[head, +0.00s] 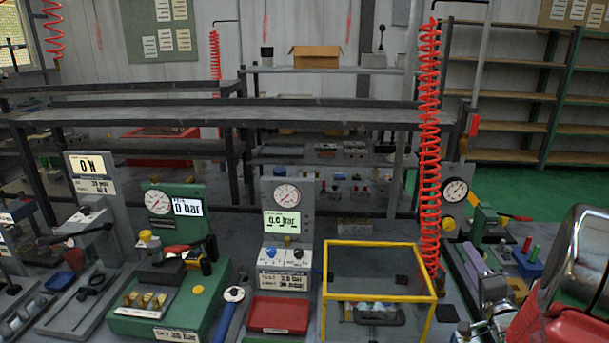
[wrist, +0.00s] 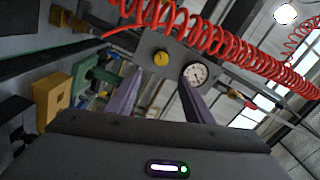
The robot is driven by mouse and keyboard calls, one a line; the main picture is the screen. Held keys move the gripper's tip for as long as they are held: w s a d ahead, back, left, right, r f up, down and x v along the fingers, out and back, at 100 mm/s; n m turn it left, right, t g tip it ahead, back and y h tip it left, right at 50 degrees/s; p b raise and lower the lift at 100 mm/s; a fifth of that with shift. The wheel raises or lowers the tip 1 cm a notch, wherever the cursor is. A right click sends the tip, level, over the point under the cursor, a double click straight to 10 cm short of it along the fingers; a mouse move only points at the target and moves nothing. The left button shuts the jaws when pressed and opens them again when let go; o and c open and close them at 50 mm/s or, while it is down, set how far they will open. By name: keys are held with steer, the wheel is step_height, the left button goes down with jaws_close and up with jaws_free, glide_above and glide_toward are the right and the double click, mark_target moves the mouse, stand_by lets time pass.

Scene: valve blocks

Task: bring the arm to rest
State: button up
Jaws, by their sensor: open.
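My gripper (wrist: 160,88) is open, with its two purple fingers spread apart and nothing visible between them in the wrist view. Beyond the fingers is a grey panel with a round dial gauge (wrist: 196,73) and a yellow knob (wrist: 160,58). In the head view my arm comes in at the lower right, with chrome and red parts. Purple finger-like parts show near the right-hand station, below its gauge (head: 456,190); exactly how far they are from the station is unclear.
A red coiled hose (head: 429,130) hangs close to the right-hand station and crosses the wrist view's top (wrist: 190,38). A yellow-framed clear box (head: 378,243) stands left of it. A green gauge block (head: 178,215) and a red tray (head: 278,314) sit farther left. Shelves stand behind.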

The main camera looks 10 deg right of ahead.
steer(key=s+f+n+g, duration=0.2)
steer(key=s+f+g, duration=0.1)
steer(key=f, duration=0.1)
steer(key=s+f+n+g, duration=0.1)
steer(key=s+f+g, duration=0.2)
steer(key=f+g, duration=0.1)
steer(key=s+f+n+g, duration=0.2)
steer(key=s+f+g, duration=0.1)
steer(key=s+f, duration=0.1)
steer(key=shift+a+f+n+g+h, duration=0.2)
steer(key=shift+f+n+g+h, duration=0.1)
steer(key=shift+g+h, duration=0.1)
steer(key=s+a+r+n+y, duration=0.2)
steer(key=a+r, duration=0.4)
steer(key=a, duration=0.7)
steer(key=s+a+r+n+y, duration=0.2)
steer(key=s+a+r+n, duration=0.3)
steer(key=a, duration=0.8)
steer(key=s+a+r+n+g+y, duration=0.1)
steer(key=s+a+r+n, duration=0.2)
steer(key=a, duration=1)
step_height(320, 180, up, 4)
steer(key=shift+s+a+n+y, duration=0.2)
steer(key=shift+a+n+y, duration=0.2)
steer(key=shift+n, duration=0.6)
